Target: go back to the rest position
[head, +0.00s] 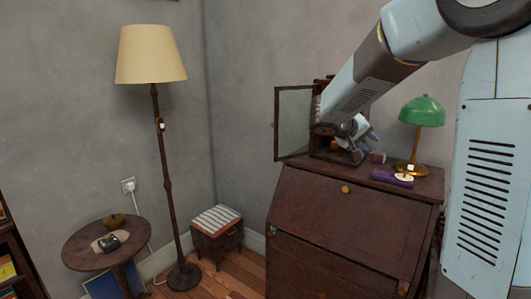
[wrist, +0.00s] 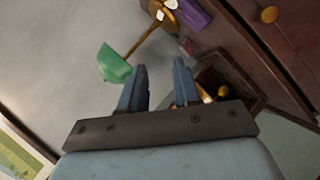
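My gripper (head: 364,140) is in front of the small dark cabinet on top of the brown bureau (head: 345,215), with my arm reaching in from the upper right. In the wrist view my gripper (wrist: 161,75) has its two blue-grey fingers apart, with only grey wall showing between them. The cabinet's glass door (head: 295,122) stands open to the left. The cabinet (wrist: 236,72) also shows in the wrist view, beside the right finger, with gold-coloured things (wrist: 222,91) in it, partly hidden by the finger. My arm hides much of the cabinet in the head view.
A green-shaded lamp (head: 422,110), a purple object (head: 390,177) and a small reddish object (head: 377,157) stand on the bureau, right of my gripper.

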